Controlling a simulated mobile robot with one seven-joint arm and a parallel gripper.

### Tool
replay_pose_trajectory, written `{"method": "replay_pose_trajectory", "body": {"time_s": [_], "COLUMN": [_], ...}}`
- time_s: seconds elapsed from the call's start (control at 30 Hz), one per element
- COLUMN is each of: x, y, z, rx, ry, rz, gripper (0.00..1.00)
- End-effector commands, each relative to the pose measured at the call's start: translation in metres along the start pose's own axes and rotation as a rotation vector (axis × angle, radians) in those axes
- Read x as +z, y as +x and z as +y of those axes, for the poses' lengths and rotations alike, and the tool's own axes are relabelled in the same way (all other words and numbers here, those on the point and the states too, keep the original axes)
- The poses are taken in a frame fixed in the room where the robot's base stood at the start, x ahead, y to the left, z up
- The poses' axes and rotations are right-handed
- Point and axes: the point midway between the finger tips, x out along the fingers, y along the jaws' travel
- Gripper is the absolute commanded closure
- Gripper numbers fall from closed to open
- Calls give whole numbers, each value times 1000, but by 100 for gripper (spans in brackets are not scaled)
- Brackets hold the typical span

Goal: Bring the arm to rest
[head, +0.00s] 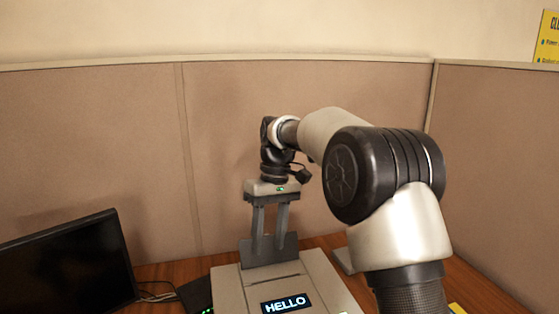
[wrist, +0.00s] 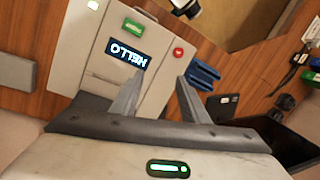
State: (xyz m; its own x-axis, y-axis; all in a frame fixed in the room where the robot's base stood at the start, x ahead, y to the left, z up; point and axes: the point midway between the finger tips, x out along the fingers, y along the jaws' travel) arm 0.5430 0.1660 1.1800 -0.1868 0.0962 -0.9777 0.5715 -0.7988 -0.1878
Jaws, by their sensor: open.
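My arm reaches in from the right in the head view, bent at the elbow, with my gripper (head: 269,247) pointing down. The gripper is open, and nothing shows between its fingers. It hangs over the back of a beige machine (head: 232,287) with a lit HELLO display (head: 286,303). In the wrist view my gripper (wrist: 160,88) also shows its two fingers apart, with the machine (wrist: 85,50) beyond them. I cannot tell whether the fingertips touch the machine.
A dark monitor (head: 65,265) stands at the left on the wooden desk (head: 180,268). Tan partition panels (head: 110,130) close off the back and right. In the wrist view a blue object (wrist: 204,74) lies beside the machine, and several small items lie at the right edge.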

Motion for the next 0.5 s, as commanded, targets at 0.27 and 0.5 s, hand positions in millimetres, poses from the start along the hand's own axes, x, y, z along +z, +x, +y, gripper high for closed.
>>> {"method": "replay_pose_trajectory", "body": {"time_s": [0.27,0.5], "x": [43,110], "y": [-41,-77], "z": [-2,-8], "rx": [73,158], "ry": [75,188], "rz": [75,186], "gripper": [59,59]}}
